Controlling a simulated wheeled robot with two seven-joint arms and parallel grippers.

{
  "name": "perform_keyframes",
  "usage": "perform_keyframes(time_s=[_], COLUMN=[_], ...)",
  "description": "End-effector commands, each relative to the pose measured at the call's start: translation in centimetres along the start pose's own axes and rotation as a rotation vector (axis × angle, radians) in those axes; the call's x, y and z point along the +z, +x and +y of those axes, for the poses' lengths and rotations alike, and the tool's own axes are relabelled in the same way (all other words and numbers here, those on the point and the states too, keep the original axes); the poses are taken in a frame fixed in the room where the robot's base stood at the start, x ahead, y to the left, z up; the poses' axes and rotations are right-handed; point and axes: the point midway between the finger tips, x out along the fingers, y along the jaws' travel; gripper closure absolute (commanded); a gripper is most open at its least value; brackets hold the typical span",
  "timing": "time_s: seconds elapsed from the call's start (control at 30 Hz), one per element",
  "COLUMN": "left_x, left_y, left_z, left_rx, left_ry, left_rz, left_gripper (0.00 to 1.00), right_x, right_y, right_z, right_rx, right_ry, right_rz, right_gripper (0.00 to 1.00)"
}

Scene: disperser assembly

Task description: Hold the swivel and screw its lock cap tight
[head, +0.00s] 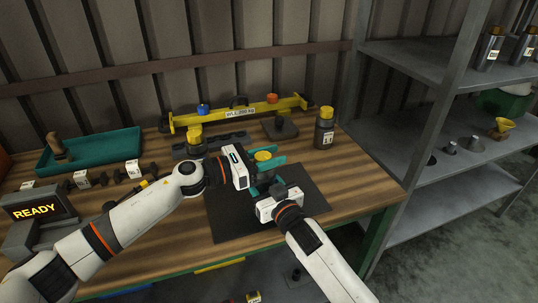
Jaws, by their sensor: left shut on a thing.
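A piece with a round yellow top (263,156), which looks like the swivel with its lock cap, shows beside teal jaw parts above the dark mat. My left gripper (264,172) reaches in from the left and is shut on this piece, though the contact is mostly hidden. My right gripper (272,187) comes from the front, close below the left one. Its dark fingers overlap the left gripper's jaws, so whether it is open or touching the piece is unclear. The swivel's lower part and the cap's seating are hidden.
A dark mat (225,222) lies under the grippers. Behind stands a yellow beam (225,114) with blue and orange caps. A dark yellow-capped bottle (325,130) is right; a teal tray (90,152) and READY display (40,210) are left. Metal shelves (450,170) stand beyond the table.

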Motion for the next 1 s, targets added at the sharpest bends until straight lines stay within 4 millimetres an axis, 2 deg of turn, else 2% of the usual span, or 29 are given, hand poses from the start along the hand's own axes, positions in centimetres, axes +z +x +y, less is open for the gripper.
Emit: perform_keyframes(time_s=[0.5,1.0], left_x=[-0.1,0.0], left_y=[-0.1,-0.4], left_z=[0.6,1.0], left_rx=[0.453,0.655], left_ry=[0.001,0.002], left_rz=[0.000,-0.001], left_gripper=[0.87,0.87], right_x=[0.0,0.0], right_y=[0.0,0.0], right_z=[0.2,0.2], right_rx=[0.003,0.004], right_ry=[-0.003,-0.004], right_rz=[-0.001,-0.001], right_gripper=[0.85,0.85])
